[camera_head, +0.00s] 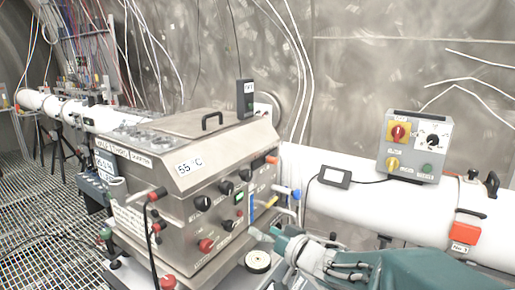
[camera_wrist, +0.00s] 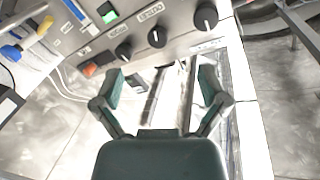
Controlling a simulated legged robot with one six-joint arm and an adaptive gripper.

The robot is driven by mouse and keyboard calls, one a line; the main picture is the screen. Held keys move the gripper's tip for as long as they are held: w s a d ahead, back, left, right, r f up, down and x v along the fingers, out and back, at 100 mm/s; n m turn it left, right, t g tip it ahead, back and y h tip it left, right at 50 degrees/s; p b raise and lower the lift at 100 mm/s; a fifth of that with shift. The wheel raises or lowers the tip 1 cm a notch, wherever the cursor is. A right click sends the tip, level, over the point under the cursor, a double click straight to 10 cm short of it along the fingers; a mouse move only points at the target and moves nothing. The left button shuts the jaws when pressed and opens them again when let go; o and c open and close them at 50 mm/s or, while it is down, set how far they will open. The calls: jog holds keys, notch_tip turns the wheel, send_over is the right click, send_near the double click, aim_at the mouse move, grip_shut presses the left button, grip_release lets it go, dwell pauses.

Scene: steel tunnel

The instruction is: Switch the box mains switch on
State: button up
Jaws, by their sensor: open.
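The steel box (camera_head: 165,205) stands left of centre in the head view. Its front carries a green switch (camera_head: 239,197), black knobs (camera_head: 226,187) and an orange-red part (camera_head: 271,159) at the upper right. The wrist view shows this panel upside down, with the green switch (camera_wrist: 107,12), the orange-red part (camera_wrist: 90,69) and a row of black knobs (camera_wrist: 157,37). I cannot tell which part is the mains switch or read its position. My gripper (camera_head: 275,238) is open and empty in front of the panel's right side. Its fingers (camera_wrist: 160,85) show apart in the wrist view, below the knobs.
A grey control box (camera_head: 414,147) with red, yellow and green controls sits on the white pipe (camera_head: 355,215) at right. Grating floor (camera_head: 40,215) lies at left.

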jog(key=s+d+r+m+h, duration=0.2)
jog(key=s+d+m+h, duration=0.3)
jog(key=d+h, duration=0.7)
jog(key=s+d+f+g, duration=0.1)
jog(key=s+f+g, duration=0.1)
jog(key=s, duration=0.8)
jog(key=s+d+f+n+g, duration=0.1)
jog(key=s+f+g, duration=0.2)
jog(key=s, duration=0.8)
jog(key=shift+s+n+g, duration=0.2)
jog(key=shift+n+g, duration=0.1)
jog(key=shift+g, duration=0.7)
